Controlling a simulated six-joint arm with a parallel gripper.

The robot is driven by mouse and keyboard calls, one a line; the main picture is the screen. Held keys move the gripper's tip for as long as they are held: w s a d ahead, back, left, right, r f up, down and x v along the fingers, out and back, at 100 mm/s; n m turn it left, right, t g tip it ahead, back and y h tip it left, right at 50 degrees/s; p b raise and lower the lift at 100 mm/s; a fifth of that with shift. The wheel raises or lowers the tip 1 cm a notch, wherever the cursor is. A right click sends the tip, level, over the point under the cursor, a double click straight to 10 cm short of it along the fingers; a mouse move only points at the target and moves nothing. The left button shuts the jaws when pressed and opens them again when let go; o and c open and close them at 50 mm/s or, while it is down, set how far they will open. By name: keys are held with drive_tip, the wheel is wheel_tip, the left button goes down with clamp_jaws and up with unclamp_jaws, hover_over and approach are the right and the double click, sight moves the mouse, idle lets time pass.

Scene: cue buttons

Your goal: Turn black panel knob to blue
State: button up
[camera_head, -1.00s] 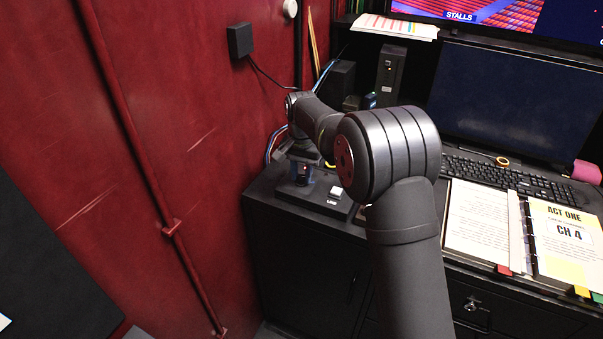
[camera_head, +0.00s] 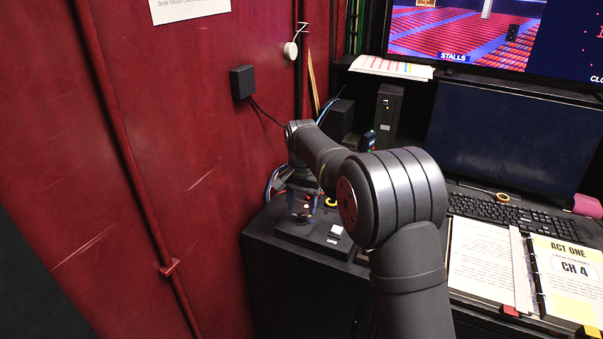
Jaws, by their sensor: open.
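The black panel (camera_head: 312,244) sits on the left end of the dark desk, beside the red wall. A white square button (camera_head: 336,230) with a small white label below it is on its right part. My gripper (camera_head: 302,212) points down over the left part of the panel. It is open, though its fingers are small and hard to make out. The knob cannot be made out clearly under and between the fingers, and its pointer and colour marks are not readable. I cannot tell whether the fingers touch it.
My arm hides the desk right of the panel. Further right are a keyboard (camera_head: 512,214), open script pages (camera_head: 487,262) and a dark monitor (camera_head: 508,130).

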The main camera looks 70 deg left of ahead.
sight(301, 216)
wheel_tip(301, 216, up, 14)
drive_tip(key=shift+r, duration=0.2)
idle(0.6)
wheel_tip(301, 216, down, 18)
drive_tip(key=shift+r, duration=0.25)
idle(0.3)
drive_tip(key=shift+r, duration=0.1)
